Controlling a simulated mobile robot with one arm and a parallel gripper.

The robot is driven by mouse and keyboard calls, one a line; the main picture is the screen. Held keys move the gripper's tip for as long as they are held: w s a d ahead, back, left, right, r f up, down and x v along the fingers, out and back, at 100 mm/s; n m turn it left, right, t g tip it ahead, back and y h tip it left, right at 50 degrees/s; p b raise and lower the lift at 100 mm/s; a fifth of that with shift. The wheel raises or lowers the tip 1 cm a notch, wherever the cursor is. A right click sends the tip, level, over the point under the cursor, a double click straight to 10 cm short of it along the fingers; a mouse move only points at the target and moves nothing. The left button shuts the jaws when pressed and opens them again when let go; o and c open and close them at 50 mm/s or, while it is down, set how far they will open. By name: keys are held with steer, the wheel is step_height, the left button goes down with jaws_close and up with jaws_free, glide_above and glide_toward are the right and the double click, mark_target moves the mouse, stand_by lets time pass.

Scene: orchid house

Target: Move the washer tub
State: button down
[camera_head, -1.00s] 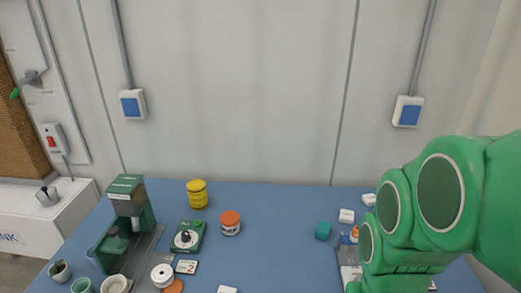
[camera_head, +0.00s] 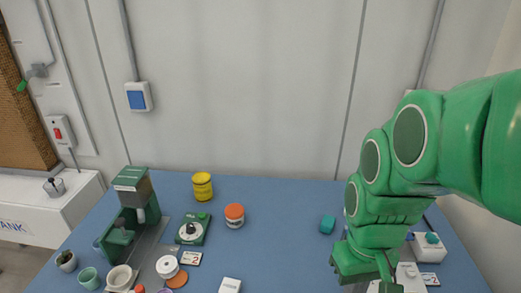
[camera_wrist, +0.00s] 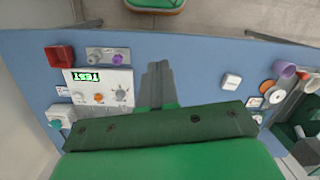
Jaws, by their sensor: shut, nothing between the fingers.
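A small white tub with an orange lid (camera_head: 234,217) stands on the blue table in the head view, left of my arm. A yellow tin (camera_head: 202,187) stands behind it to the left. No readable label tells me which one is the washer tub. My gripper (camera_wrist: 158,68) is shut and empty, its fingers together over the table beside a white panel marked TEST (camera_wrist: 103,88). In the head view my gripper hangs at the right side of the table, well apart from both containers, with its fingertips partly out of frame.
A green machine (camera_head: 130,215) and a green dial box (camera_head: 194,229) stand at the left. A teal block (camera_head: 327,224) lies between the orange-lidded tub and my arm. Small cups (camera_head: 89,278) sit at the front left. The table's middle is mostly clear.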

mark_target(233, 211)
steer(key=w+a+f+n, duration=0.2)
steer(key=w+a+n, duration=0.1)
steer(key=w, duration=0.4)
steer(key=w+a+f+n+y, duration=0.1)
steer(key=w+a+n, duration=0.2)
steer(key=w, duration=0.5)
steer(key=w+a+f+n, duration=0.2)
steer(key=w+a, duration=0.1)
steer(key=w, duration=0.4)
steer(key=w+a+f+n+t, duration=0.1)
steer(key=w+a+f+n, duration=0.3)
steer(key=w+f, duration=0.3)
steer(key=w+a+f+n+t, duration=0.1)
steer(key=w+a+f+n, duration=0.25)
steer(key=w+f, duration=0.45)
steer(key=shift+y, duration=0.4)
steer(key=a, duration=0.4)
steer(key=w+a+r, duration=0.1)
steer(key=a, duration=0.3)
steer(key=w+a, duration=0.1)
steer(key=a, duration=0.3)
steer(key=shift+a+r, duration=0.3)
steer(key=shift+s+f, duration=0.1)
steer(key=shift+f, duration=0.25)
